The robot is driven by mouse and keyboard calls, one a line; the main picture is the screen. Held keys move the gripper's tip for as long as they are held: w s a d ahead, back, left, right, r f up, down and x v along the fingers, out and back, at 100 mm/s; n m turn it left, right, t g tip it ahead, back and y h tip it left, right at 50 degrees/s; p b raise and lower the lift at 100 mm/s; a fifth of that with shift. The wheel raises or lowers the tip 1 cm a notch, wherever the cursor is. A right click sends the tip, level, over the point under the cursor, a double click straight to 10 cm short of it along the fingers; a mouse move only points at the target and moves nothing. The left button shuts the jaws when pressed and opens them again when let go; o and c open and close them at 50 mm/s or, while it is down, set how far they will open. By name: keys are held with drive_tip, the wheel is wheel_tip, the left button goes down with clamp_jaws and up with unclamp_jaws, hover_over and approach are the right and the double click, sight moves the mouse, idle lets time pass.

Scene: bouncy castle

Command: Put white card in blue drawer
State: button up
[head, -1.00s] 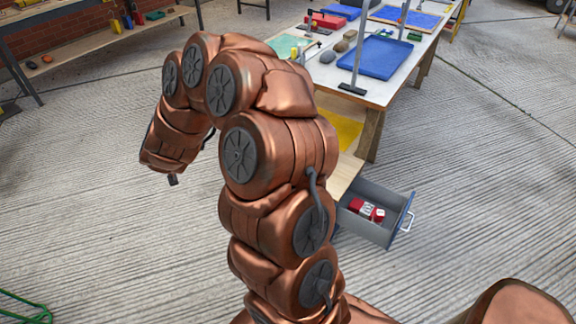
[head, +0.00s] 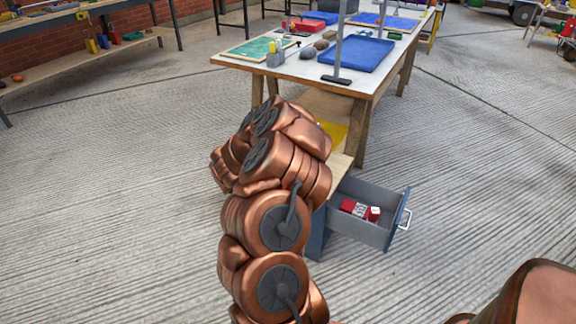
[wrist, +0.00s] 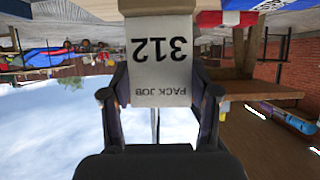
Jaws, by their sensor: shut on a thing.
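The white card (wrist: 160,60) fills the upper middle of the wrist view. It reads "312" and "PACK JOB" upside down. My gripper (wrist: 158,95) is shut on it, one finger on each side. In the head view my gripper and the card are hidden behind my arm. The drawer (head: 350,231) is pulled open beside the table's lower shelf, with grey-blue walls, a blue front edge and a pale handle (head: 404,219). Red and white items (head: 358,209) lie inside it. Part of its blue cabinet (head: 318,240) shows behind my arm.
A long workbench (head: 300,68) stands behind the drawer, bearing a blue tray (head: 357,54), a green mat (head: 256,48) and a grey stand (head: 337,79). A wooden shelf unit (head: 80,62) stands at the far left. The concrete floor right of the drawer is clear.

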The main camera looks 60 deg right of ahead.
drive_tip(key=shift+s+d+f+m+g, duration=0.3)
drive_tip(key=shift+s+d+f, duration=0.25)
drive_tip(key=shift+s+f, duration=0.3)
drive_tip(key=shift+d, duration=0.35)
drive_tip(key=shift+w+d+f+b, duration=0.5)
drive_tip(key=shift+w+d+f, duration=0.4)
drive_tip(key=shift+d, duration=1.4)
drive_tip(key=shift+w+d+f+b, duration=0.5)
drive_tip(key=shift+w+d+f, duration=0.45)
drive_tip(key=shift+d, duration=1.4)
drive_tip(key=shift+w+d+f+b, duration=0.55)
drive_tip(key=shift+w+d, duration=0.6)
drive_tip(key=shift+d, duration=1.15)
drive_tip(key=o, duration=1.1)
drive_tip(key=shift+o, duration=0.2)
